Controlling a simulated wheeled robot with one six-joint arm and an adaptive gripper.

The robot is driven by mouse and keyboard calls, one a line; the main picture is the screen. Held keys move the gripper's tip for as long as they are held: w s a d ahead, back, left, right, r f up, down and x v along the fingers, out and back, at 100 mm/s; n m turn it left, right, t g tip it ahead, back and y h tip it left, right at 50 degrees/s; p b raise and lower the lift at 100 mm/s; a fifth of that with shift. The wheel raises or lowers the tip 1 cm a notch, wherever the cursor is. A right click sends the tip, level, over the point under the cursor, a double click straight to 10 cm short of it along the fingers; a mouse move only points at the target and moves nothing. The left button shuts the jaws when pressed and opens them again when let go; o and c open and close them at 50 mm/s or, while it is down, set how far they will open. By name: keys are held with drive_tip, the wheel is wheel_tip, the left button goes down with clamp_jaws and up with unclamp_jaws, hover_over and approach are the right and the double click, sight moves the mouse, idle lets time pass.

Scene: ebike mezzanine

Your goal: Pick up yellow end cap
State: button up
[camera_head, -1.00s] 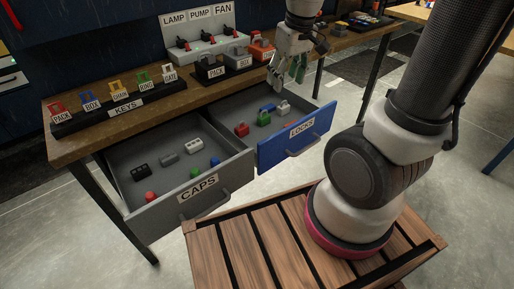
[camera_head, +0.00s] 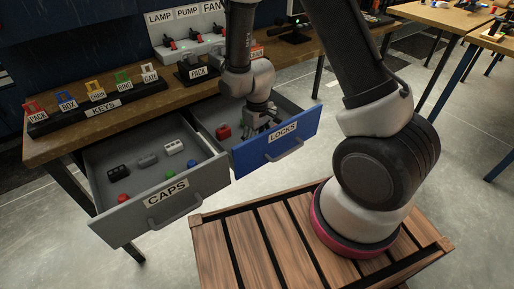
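I see no yellow end cap in this view. The grey drawer labelled CAPS (camera_head: 210,193) is open and holds small caps: a black one (camera_head: 118,171), a grey one (camera_head: 148,160), a white one (camera_head: 173,147), a red one (camera_head: 123,199), a green one (camera_head: 170,175) and a blue one (camera_head: 191,163). My gripper (camera_head: 262,125) points down at the open blue drawer labelled LOCKS (camera_head: 306,131), right of the caps. Its fingers are small and dark here, and I cannot tell whether they are open or hold anything.
A red lock (camera_head: 223,131) lies in the blue drawer, left of my gripper. On the bench (camera_head: 165,104) stand a rack of key tags (camera_head: 95,112) and a LAMP, PUMP, FAN switch panel (camera_head: 185,30). A slatted wooden platform (camera_head: 240,250) is in front.

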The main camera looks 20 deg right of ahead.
wheel_tip(320, 180, down, 3)
drive_tip(key=shift+r, duration=0.2)
drive_tip(key=c, duration=1)
